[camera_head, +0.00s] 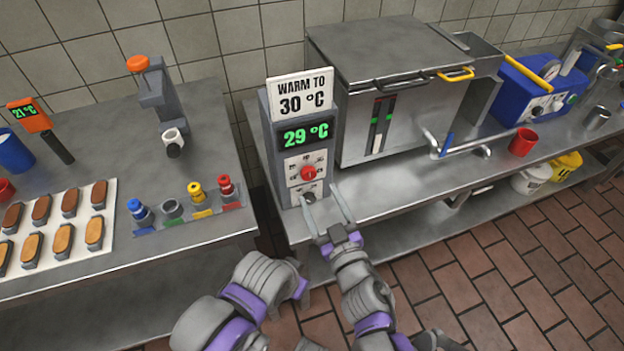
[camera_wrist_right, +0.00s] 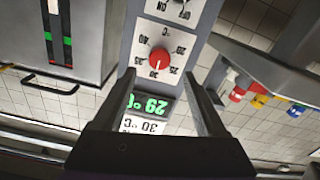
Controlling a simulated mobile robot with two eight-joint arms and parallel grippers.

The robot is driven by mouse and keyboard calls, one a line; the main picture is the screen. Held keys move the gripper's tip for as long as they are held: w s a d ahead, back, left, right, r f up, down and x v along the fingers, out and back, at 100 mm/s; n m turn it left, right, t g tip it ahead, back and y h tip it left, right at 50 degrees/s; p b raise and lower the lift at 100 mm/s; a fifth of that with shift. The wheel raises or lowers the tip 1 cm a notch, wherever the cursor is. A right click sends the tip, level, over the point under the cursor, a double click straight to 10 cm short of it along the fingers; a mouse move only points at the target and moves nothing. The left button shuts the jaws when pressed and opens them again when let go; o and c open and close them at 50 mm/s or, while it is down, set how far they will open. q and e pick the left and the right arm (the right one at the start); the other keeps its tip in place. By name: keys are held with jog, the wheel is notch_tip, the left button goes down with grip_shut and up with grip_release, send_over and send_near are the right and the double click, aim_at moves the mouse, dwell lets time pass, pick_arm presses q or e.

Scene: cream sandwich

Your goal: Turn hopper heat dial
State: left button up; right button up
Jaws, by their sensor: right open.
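The red heat dial (camera_head: 308,173) sits on a white scale plate on the front of the grey control box (camera_head: 268,135). It also shows in the right wrist view (camera_wrist_right: 159,58), where the picture is upside down and its mark seems to point toward 30. The green display (camera_head: 306,133) reads 29 °C, and the sign (camera_head: 301,92) above says WARM TO 30 °C. My right gripper (camera_head: 320,196) is open and empty, in front of the box's lower part. In the wrist view its fingers (camera_wrist_right: 162,85) are spread, with the dial beyond the tips.
A dark on/off knob (camera_head: 309,197) is below the dial, near my right fingertips. The steel hopper (camera_head: 395,75) stands right of the box. A gap separates the counters.

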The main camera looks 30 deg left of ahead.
aim_at(310, 176)
jog(key=x, duration=0.6)
jog(key=shift+w+a, duration=0.1)
jog(key=shift+c, duration=0.2)
grip_shut()
